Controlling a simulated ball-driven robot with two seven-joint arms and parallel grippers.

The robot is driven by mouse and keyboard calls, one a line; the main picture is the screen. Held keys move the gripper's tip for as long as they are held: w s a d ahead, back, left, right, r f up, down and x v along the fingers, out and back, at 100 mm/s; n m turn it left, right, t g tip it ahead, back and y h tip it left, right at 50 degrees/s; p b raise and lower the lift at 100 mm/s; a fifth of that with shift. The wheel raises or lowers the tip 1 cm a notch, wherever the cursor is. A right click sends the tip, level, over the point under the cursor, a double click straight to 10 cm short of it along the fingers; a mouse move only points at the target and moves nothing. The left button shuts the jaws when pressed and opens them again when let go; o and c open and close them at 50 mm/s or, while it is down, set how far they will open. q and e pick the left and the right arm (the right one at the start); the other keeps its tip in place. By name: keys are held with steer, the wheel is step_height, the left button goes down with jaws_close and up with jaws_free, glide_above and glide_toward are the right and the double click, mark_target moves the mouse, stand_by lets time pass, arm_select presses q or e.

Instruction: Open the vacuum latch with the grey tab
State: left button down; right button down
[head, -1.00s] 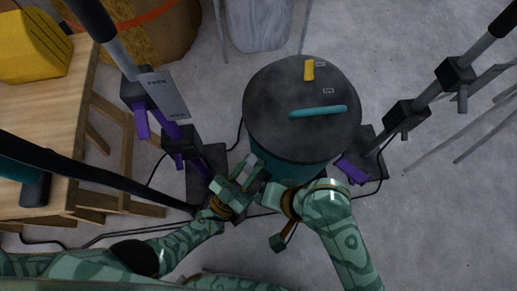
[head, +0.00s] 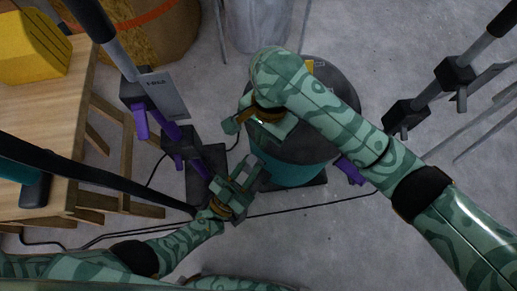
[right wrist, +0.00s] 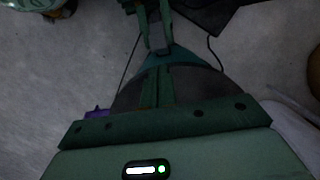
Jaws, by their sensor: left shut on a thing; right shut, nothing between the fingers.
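The vacuum has a dark round lid (head: 340,95) and a teal tank (head: 290,173) in the middle of the head view. A yellow tab (head: 309,67) shows at the lid's far edge. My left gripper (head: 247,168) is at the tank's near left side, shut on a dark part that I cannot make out. My right gripper (head: 230,126) is shut and empty at the lid's left edge. Its arm hides the lid's handle and much of the lid. The right wrist view shows its fingers (right wrist: 155,88) in front of the dark lid (right wrist: 200,88). I cannot make out the grey tab.
A wooden table (head: 50,120) stands at the left. Dark poles with purple clamps (head: 140,120) rise at the left, and more dark poles with clamps (head: 405,118) stand at the right. A black cable (head: 320,208) runs across the floor.

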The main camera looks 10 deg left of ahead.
mark_target(254, 162)
arm_select(q)
steer(key=shift+s+f, duration=0.1)
steer(key=shift+f, duration=0.05)
arm_select(e)
steer(key=f, duration=0.4)
steer(key=s+f, duration=0.1)
steer(key=f, duration=0.2)
steer(key=shift+a, duration=0.35)
steer(key=shift+r, duration=0.1)
steer(key=shift+s+a+f, duration=0.2)
steer(key=shift+s, duration=0.15)
steer(key=shift+s+a+f, duration=0.15)
steer(key=shift+s, duration=0.2)
arm_select(q)
steer(key=c, duration=1.2)
jaws_free()
arm_select(e)
steer(key=shift+w, duration=0.1)
